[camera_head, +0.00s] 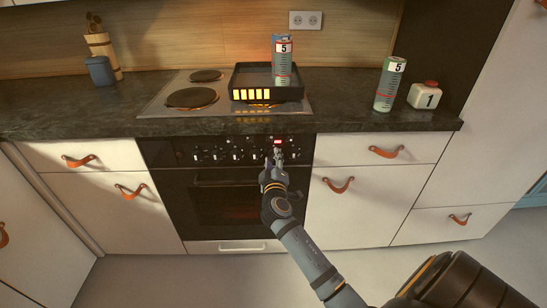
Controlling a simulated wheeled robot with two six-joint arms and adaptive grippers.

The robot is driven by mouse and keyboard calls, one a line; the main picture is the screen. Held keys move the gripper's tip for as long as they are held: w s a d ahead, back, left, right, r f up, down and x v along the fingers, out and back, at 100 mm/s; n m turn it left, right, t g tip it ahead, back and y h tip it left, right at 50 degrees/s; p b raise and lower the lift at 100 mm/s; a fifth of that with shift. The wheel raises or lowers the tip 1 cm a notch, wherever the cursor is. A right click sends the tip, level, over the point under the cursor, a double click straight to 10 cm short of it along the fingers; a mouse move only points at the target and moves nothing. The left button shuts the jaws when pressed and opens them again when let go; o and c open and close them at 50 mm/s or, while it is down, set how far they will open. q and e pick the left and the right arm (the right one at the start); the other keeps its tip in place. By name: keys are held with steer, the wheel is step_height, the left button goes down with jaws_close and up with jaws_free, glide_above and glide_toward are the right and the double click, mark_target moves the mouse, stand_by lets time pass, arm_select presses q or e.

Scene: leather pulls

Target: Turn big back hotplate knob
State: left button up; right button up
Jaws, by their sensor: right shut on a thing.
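The stove's black control panel (230,150) with a row of several small knobs runs below the counter edge. My right gripper (276,157) is at the right part of this row, closed on a knob there. The fingers hide most of that knob, and I cannot tell its setting. A small lit red display (277,141) shows just above the gripper. The cooktop (158,106) has dark hotplates at its left, a large front one (192,98) and a smaller back one (207,76). My left gripper is not in view.
A black tray (267,94) with glowing yellow bars stands on the cooktop, with a canister (282,60) marked 5. Another canister (389,84) and a white block (424,95) marked 1 stand at right. Drawers with leather pulls (387,152) flank the oven (220,205).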

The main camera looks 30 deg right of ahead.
steer(key=n+p, duration=0.1)
steer(key=n, duration=0.2)
steer(key=shift+r+n, duration=0.15)
steer(key=shift+n, duration=0.15)
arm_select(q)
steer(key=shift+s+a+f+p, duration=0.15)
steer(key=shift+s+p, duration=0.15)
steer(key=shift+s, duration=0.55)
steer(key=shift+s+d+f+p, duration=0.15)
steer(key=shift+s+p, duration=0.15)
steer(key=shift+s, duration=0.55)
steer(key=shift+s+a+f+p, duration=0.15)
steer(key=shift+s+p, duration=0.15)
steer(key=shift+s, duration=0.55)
arm_select(e)
steer(key=shift+n, duration=1.9)
steer(key=o, duration=0.9)
steer(key=shift+o, duration=1.3)
steer(key=shift+w+f, duration=0.1)
steer(key=shift+f, duration=0.1)
steer(key=v, duration=1.2)
